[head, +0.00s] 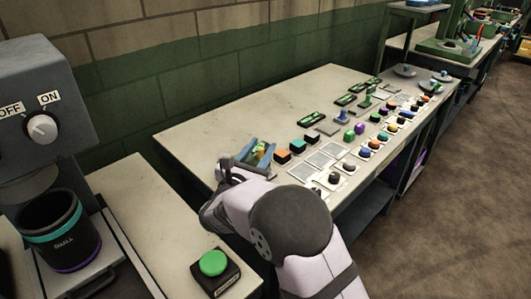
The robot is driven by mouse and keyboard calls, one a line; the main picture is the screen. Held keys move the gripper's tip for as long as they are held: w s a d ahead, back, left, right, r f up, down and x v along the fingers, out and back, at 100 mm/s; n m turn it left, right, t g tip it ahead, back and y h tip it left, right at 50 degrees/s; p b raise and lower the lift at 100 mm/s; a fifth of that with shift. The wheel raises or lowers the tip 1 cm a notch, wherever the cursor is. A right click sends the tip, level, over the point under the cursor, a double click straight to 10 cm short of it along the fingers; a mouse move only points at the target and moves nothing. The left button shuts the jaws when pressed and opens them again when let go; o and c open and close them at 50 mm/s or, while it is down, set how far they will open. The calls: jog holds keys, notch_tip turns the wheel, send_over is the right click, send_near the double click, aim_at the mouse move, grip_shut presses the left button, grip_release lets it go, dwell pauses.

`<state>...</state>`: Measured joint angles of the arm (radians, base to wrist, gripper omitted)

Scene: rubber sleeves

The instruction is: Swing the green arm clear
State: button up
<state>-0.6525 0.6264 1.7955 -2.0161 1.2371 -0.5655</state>
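My gripper (230,172) is at the near left end of the long pale workbench, beside a small blue tray (258,153). It is small, dark and partly covered by my wrist, so I cannot tell whether its fingers are open or shut. The tray holds small green and orange pieces. A green machine (447,46) with an upright part stands on the far bench at the top right, well away from my gripper. I cannot tell for certain whether it bears the green arm.
The long bench (200,128) has rows of small coloured blocks, knobs and plates; its back left is bare. A grey machine with a white dial (41,128) and a dark cup (58,235) stand at left. A green button (213,263) is in front. A brick wall runs behind.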

aim_at(259, 154)
jog(key=f, duration=0.1)
jog(key=a+f, duration=0.1)
jog(key=f+n, duration=0.1)
jog(key=shift+s+a+f+y, duration=0.1)
jog(key=shift+s+a+y, duration=0.05)
jog(key=shift+s+y, duration=0.2)
jog(key=shift+p+x, duration=0.75)
jog(key=shift+x, duration=3)
grip_shut()
